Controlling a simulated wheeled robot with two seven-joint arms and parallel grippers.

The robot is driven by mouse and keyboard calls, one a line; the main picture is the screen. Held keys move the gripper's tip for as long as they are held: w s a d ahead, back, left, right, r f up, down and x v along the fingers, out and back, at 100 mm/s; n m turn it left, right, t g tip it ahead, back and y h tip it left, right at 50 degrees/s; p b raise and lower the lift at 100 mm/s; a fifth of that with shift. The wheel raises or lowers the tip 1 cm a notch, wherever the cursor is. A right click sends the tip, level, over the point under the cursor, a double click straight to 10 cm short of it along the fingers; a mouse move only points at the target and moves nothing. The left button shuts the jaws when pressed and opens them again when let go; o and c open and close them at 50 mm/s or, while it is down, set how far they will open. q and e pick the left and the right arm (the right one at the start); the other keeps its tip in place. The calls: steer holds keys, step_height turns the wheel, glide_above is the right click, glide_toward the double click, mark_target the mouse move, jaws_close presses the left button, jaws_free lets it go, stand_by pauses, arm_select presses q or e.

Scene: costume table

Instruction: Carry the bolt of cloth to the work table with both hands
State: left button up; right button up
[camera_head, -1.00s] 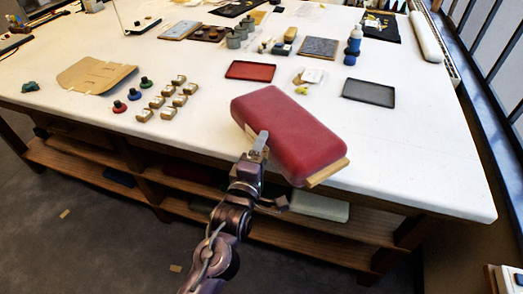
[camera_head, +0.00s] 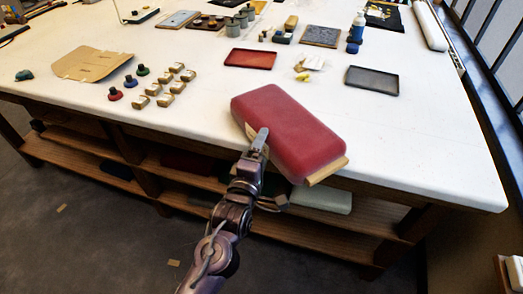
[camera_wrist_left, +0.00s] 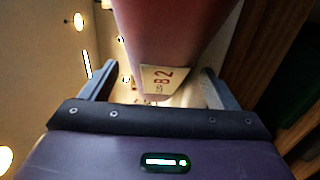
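The bolt of cloth (camera_head: 290,130) is a thick dark-red padded block with a wooden board end showing at its near right. In the head view it covers part of the front edge of the white work table (camera_head: 420,155); its height over the table is hard to tell. My left gripper (camera_head: 260,143) is shut on its near left end, one finger lying against the red cloth. In the left wrist view the bolt (camera_wrist_left: 170,35) runs between the two fingers, with a tag (camera_wrist_left: 160,79) reading "B2". My right gripper is not in view.
A red tray (camera_head: 250,58) and a dark tray (camera_head: 372,81) lie beyond the bolt. Several small metal pieces (camera_head: 165,99) and a tan pattern piece (camera_head: 90,63) lie to the left. The table's right front part is clear. Shelves (camera_head: 180,205) run below.

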arm_select(q)
steer(key=shift+o, duration=0.9)
steer(key=shift+r, duration=0.1)
steer(key=b+v, duration=0.2)
steer(key=v, duration=1)
